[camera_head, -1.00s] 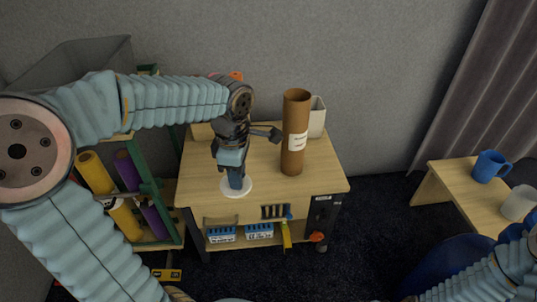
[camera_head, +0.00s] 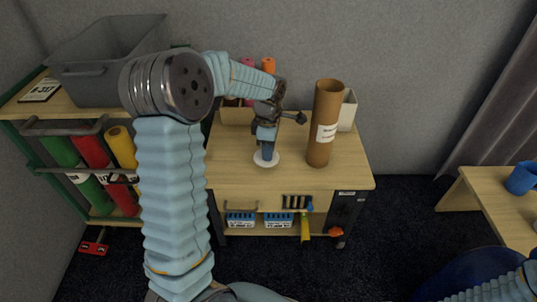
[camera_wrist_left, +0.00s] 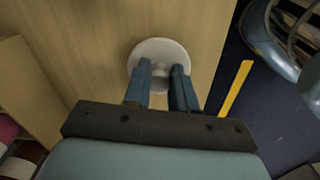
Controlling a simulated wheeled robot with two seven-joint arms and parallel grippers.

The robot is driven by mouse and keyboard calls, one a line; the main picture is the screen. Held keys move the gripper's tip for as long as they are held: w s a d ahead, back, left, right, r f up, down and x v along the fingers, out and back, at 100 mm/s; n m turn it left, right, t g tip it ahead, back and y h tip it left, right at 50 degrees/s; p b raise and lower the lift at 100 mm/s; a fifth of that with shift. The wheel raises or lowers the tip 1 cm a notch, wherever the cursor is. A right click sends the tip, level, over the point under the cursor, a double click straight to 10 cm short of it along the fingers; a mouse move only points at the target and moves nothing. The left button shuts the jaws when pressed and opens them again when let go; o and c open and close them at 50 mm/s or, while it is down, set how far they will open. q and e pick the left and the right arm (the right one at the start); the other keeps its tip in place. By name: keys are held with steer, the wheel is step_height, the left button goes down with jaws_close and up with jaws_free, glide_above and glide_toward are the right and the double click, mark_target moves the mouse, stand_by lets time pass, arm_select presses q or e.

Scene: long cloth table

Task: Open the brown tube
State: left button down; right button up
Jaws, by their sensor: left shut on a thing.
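The brown tube (camera_head: 325,125) stands upright on the wooden workbench, with a white label on its side. Its top shows a brown rim and no white cap. A white round cap with a small knob (camera_head: 266,160) is at the bench top to the left of the tube. My left gripper (camera_head: 267,150) points down and is shut on this cap. In the left wrist view the fingertips (camera_wrist_left: 163,72) sit at either side of the cap's middle (camera_wrist_left: 161,48). Whether the cap rests on the wood is hard to tell. My right gripper is out of view.
A white container (camera_head: 348,110) stands behind the tube. A box with coloured rolls (camera_head: 240,112) is at the bench's back left. A rack with coloured tubes and a grey bin (camera_head: 105,60) stands left. A low table (camera_head: 495,205) is right. Bench wood in front is clear.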

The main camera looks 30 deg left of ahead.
arm_select(q)
steer(key=shift+f, duration=1)
steer(key=shift+f, duration=0.1)
steer(key=c, duration=0.9)
jaws_free()
steer(key=shift+r, duration=0.25)
step_height(320, 180, up, 12)
steer(key=shift+f+p, duration=0.1)
steer(key=shift+p, duration=0.75)
steer(key=shift+s, duration=0.1)
